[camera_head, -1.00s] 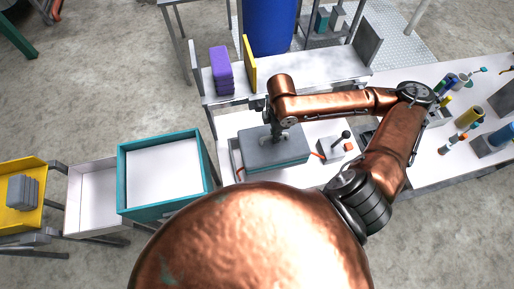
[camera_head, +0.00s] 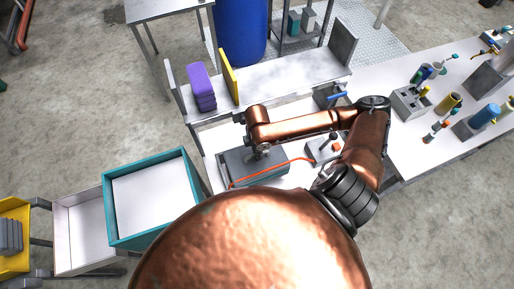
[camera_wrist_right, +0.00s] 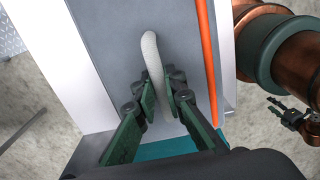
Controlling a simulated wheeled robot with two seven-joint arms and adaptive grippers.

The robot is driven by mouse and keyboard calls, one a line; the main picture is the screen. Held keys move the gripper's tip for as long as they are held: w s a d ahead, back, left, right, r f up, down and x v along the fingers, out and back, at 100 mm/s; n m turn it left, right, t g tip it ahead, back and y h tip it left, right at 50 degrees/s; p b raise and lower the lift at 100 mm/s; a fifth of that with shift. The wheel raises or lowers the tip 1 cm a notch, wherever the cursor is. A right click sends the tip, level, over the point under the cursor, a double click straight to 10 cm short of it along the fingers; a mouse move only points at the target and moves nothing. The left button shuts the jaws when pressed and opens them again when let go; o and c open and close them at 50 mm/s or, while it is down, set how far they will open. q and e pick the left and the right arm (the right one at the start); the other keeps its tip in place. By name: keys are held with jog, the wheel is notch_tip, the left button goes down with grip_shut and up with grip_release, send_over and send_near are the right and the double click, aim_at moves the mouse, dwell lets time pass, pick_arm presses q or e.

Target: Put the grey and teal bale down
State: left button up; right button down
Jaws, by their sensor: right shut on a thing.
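The bale (camera_head: 238,166) is a grey block at the white table in the head view, under my right gripper (camera_head: 262,152). In the right wrist view its flat grey top (camera_wrist_right: 100,35) fills the middle, with teal at the near end. My right gripper (camera_wrist_right: 162,98) is shut on the pale loop (camera_wrist_right: 150,55) that stands up from this top. An orange strip (camera_wrist_right: 206,60) runs along one side of the bale. I cannot tell whether the underside touches the table. A small dark gripper, seemingly my left (camera_wrist_right: 290,112), shows at the right wrist view's edge; its jaws are unclear.
A control box (camera_head: 322,151) with a lever is close right of the bale. A teal-rimmed tray (camera_head: 107,205) stands left. Behind, a bench (camera_head: 285,80) holds a purple stack (camera_head: 200,85) and a yellow panel (camera_head: 229,75). Bottles and tools crowd the right table (camera_head: 405,140).

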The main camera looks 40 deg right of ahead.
jog(key=shift+w+f, duration=0.1)
jog(key=shift+f, duration=2.65)
jog(key=c, duration=2)
grip_release()
notch_tip(320, 180, up, 12)
